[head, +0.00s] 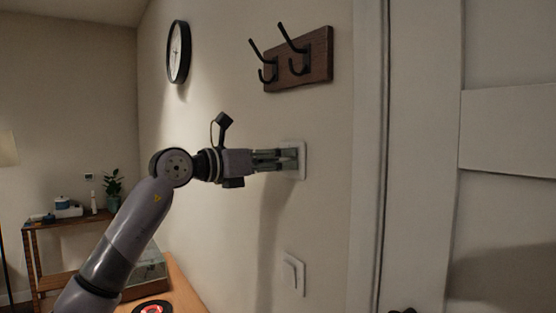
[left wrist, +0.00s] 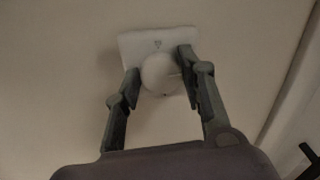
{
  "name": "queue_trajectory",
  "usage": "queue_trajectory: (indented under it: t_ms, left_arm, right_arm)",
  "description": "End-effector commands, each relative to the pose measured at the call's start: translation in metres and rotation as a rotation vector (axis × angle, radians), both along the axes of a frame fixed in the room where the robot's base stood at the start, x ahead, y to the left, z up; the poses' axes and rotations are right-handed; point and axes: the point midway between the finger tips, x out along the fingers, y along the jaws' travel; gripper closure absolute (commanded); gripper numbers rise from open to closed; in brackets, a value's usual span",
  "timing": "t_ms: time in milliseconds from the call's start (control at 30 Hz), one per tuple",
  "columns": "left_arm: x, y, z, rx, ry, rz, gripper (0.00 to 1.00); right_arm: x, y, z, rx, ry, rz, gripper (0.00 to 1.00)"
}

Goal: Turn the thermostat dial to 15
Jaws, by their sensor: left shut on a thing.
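The thermostat is a white plate (head: 301,161) on the wall, left of the door frame. In the left wrist view the plate (left wrist: 133,47) carries a round white dial (left wrist: 160,74). My left gripper (head: 284,159) reaches it from the left in the head view. In the left wrist view the fingers of my left gripper (left wrist: 158,83) stand on either side of the dial, shut on it. The dial's numbers cannot be read, so its setting cannot be told. In the head view the fingers hide the dial. My right gripper is not in view.
A light switch (head: 293,275) is on the wall below the thermostat. A wooden rack with dark hooks (head: 318,59) hangs above it, and a clock (head: 178,52) is further left. A white door (head: 508,130) stands at the right. A wooden bench (head: 184,291) lies below my arm.

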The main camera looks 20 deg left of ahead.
Motion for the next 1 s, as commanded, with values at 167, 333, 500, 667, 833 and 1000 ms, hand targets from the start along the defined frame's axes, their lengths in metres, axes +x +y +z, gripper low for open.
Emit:
queue_trajectory:
  t_ms: [167, 333, 500, 667, 833, 1000]
  left_arm:
    - [0.0005, 0.0004, -0.0006, -0.112, 0.090, 0.001, 0.91]
    - [0.0008, 0.0008, -0.0007, -0.197, 0.157, 0.001, 0.91]
    - [0.0009, 0.0011, -0.0007, -0.256, 0.201, 0.001, 0.91]
    - [0.0010, 0.0013, -0.0007, -0.288, 0.225, 0.001, 0.91]
    - [0.0011, 0.0014, -0.0007, -0.299, 0.233, 0.001, 0.91]
    - [0.0011, 0.0014, -0.0007, -0.300, 0.235, 0.001, 0.91]
  right_arm:
    - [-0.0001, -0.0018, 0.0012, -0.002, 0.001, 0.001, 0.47]
    - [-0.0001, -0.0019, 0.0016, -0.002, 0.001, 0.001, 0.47]
    - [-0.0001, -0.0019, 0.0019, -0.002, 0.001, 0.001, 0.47]
    - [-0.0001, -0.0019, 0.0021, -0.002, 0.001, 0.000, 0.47]
    - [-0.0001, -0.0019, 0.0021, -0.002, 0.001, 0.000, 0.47]
    - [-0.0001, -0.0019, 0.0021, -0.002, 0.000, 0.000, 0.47]
